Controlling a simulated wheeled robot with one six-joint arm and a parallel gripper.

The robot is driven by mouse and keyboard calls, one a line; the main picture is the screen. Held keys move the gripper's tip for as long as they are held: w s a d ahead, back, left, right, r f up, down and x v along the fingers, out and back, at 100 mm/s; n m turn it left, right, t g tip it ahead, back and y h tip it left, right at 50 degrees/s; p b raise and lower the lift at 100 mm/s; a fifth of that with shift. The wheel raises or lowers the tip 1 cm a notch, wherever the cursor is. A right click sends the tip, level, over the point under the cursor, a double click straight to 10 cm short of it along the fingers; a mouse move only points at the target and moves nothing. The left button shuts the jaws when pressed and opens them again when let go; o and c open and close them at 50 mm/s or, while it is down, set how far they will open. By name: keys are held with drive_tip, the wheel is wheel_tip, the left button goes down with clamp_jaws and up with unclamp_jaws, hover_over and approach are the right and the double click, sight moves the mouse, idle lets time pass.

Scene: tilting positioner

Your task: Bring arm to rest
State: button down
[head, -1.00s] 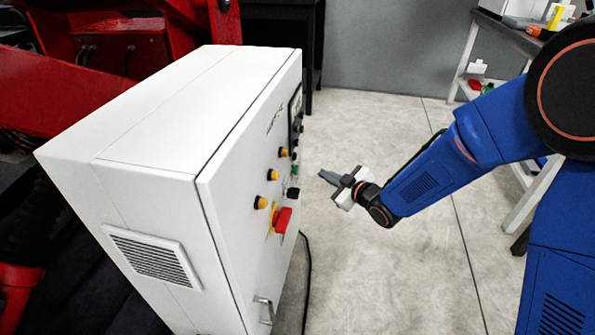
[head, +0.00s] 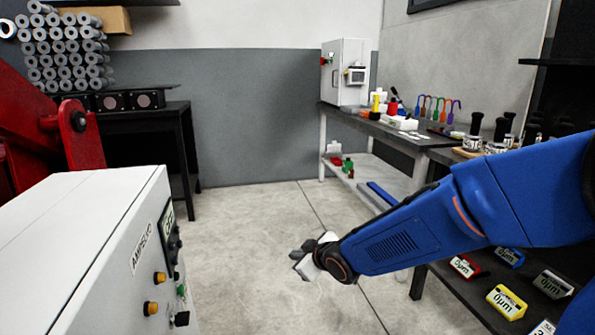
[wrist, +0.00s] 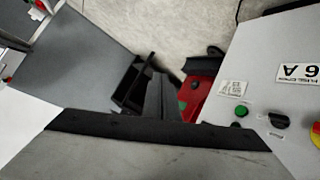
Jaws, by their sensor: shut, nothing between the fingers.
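My gripper (head: 303,258) is at the end of my blue arm, in the middle of the head view, above the concrete floor. It is shut and empty, and it stands apart from the white control cabinet (head: 95,240) on its left. In the wrist view the shut dark fingers (wrist: 157,97) point up the picture. The cabinet's panel (wrist: 270,85) shows at the right of that view, with a green button (wrist: 241,111) and a black knob (wrist: 279,120).
A long bench (head: 400,135) with coloured tools runs along the right side. A lower shelf (head: 445,285) under my arm holds several labelled blocks. A black table (head: 160,115) stands at the back left, beside red machinery (head: 80,140). Bare floor (head: 250,220) lies between.

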drive_tip(key=s+d+r+m+h, duration=0.2)
drive_tip(key=s+d, duration=0.1)
drive_tip(key=d, duration=0.4)
drive_tip(key=s+d+r+m+h, duration=0.1)
drive_tip(key=s+d+r+m, duration=0.1)
drive_tip(key=d, duration=0.4)
drive_tip(key=s+d+m+g+h, duration=0.1)
drive_tip(key=s+d+m, duration=0.1)
drive_tip(key=s+d, duration=0.3)
drive_tip(key=s+d+m+g+h, duration=0.1)
drive_tip(key=s+d, duration=0.4)
drive_tip(key=s, duration=0.8)
drive_tip(key=s+d+m+g+h, duration=0.1)
drive_tip(key=s+d+m, duration=0.3)
drive_tip(key=s, duration=0.6)
drive_tip(key=shift+d+r+g, duration=0.25)
drive_tip(key=shift+d+g, duration=0.65)
drive_tip(key=shift+d, duration=0.2)
drive_tip(key=shift+w, duration=0.1)
